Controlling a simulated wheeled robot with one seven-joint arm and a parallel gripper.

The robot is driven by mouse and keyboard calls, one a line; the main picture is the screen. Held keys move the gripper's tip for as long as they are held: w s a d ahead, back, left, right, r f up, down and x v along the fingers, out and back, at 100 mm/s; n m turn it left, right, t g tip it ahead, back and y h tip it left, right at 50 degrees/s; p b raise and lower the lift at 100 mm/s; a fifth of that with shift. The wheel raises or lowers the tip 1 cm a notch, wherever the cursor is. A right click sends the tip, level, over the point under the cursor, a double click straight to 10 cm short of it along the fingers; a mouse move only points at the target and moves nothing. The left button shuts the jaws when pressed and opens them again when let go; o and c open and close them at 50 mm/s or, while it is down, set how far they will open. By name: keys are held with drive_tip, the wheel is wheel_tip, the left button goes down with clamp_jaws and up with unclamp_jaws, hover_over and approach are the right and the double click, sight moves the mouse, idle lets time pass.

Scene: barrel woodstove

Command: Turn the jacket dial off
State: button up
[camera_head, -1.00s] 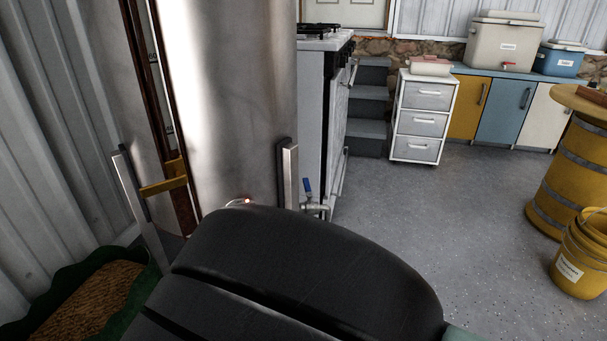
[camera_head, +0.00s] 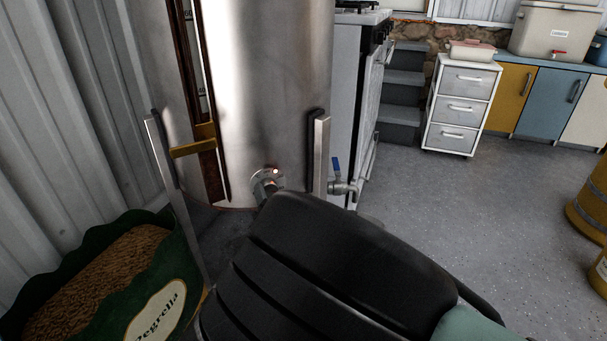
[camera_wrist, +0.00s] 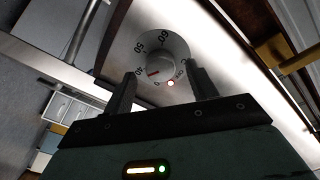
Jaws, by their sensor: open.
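The jacket dial is a pale round knob on the steel tank (camera_head: 262,70). In the head view the dial (camera_head: 264,182) is partly hidden behind my arm, and the fingertips are hard to make out.
A brass bracket (camera_head: 193,149) is on the left. A green sack of pellets (camera_head: 150,310) stands lower left. Open floor (camera_head: 480,220) lies to the right.

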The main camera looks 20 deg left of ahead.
drive_tip(key=shift+w+a, duration=0.25)
drive_tip(key=shift+w, duration=0.2)
drive_tip(key=c, duration=1)
